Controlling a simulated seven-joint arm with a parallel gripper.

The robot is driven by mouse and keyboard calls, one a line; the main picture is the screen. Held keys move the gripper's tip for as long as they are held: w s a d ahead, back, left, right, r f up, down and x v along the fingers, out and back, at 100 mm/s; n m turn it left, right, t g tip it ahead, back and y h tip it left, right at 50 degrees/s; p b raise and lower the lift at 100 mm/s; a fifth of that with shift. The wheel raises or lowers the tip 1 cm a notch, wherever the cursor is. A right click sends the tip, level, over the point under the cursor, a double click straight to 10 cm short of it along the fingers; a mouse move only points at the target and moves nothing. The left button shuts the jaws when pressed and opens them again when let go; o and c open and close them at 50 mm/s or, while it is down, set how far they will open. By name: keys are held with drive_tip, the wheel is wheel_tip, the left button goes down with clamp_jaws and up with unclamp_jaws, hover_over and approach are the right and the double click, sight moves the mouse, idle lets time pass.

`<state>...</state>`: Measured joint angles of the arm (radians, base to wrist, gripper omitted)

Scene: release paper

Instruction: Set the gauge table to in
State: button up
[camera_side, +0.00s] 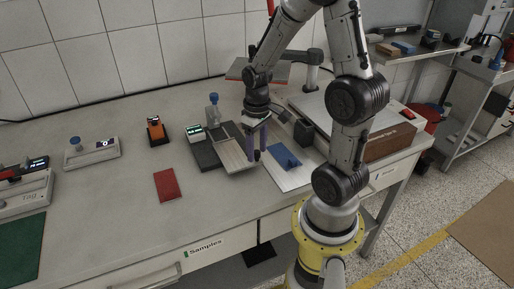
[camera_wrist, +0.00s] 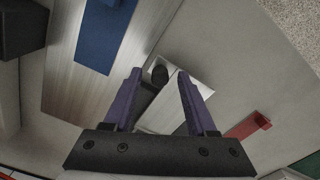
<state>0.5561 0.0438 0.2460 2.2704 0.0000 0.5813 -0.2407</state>
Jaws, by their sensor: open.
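The gauge has a small lit display (camera_side: 194,131) and a dark base (camera_side: 206,155). Its table looks like the light metal plate (camera_side: 235,156), which also shows in the wrist view (camera_wrist: 172,110). A black knob (camera_wrist: 159,74) stands at the plate's end. My gripper (camera_side: 257,156) has purple fingers pointing down at the plate's right end. In the wrist view the fingers (camera_wrist: 159,78) are apart, with the knob seen between their tips. I cannot tell whether they touch it. The fingers partly hide the plate.
A red piece (camera_side: 167,185) lies to the left on the bench. A clear bottle (camera_side: 213,112) and an orange device (camera_side: 156,130) stand behind. The bench front is mostly clear.

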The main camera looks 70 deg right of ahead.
clamp_jaws()
idle(1.4)
